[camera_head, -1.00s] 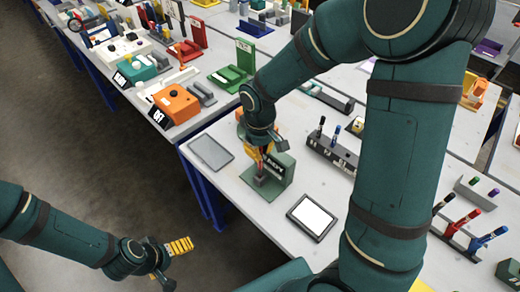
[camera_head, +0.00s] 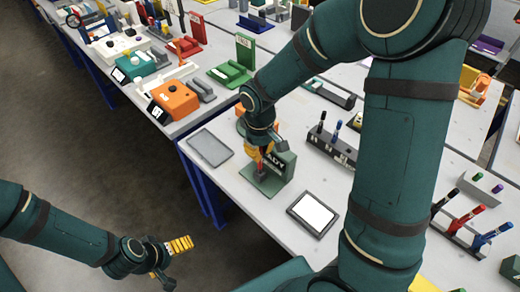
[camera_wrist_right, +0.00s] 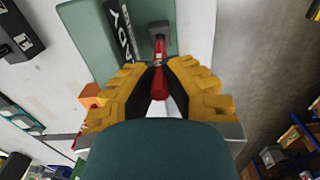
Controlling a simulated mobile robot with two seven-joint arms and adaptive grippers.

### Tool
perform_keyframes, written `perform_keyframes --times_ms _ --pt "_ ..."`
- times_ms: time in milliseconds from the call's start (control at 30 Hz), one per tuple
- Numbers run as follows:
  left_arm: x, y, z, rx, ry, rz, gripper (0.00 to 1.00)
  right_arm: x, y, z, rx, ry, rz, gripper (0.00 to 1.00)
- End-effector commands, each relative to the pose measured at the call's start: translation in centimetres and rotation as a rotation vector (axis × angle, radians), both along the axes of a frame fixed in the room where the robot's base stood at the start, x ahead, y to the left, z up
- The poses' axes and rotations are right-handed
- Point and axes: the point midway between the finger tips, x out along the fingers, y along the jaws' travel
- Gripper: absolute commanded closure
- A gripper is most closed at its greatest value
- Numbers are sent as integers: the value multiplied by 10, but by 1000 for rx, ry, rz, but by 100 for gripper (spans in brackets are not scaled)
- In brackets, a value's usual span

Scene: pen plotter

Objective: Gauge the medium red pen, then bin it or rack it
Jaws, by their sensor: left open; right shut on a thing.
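My right gripper (camera_wrist_right: 160,82) is shut on a red pen (camera_wrist_right: 161,60). In the head view the right gripper (camera_head: 263,158) is low over the green gauge stand (camera_head: 262,184). The stand's upright panel (camera_head: 278,167) bears lettering partly covered by the fingers; "ADY" can be read. In the wrist view the pen's far end meets a small dark grey block (camera_wrist_right: 158,30) on the stand. I cannot tell how deep it sits. My left gripper (camera_head: 178,255) is open and empty, away from the table at lower left.
A grey tray (camera_head: 210,148) and a white-screened tablet (camera_head: 313,214) flank the stand. A dark rack (camera_head: 332,147) holds upright pens behind it. A holder at lower right has black, red (camera_head: 467,219) and blue pens. An orange box (camera_head: 174,100) stands on the table at left.

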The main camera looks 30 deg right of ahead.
Motion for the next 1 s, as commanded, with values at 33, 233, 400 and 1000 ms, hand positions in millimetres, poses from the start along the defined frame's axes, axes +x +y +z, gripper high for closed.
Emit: perform_keyframes --times_ms 33,233,400,1000 --pt "0 0 -2 0 0 0 0 0 0 -2 0 0 0 100" --pt "0 0 -5 0 0 0 0 0 0 -7 0 0 0 100" --pt "0 0 -8 0 0 0 0 0 0 -10 0 0 0 100" --pt "0 0 4 0 0 0 0 0 0 4 0 0 0 100"
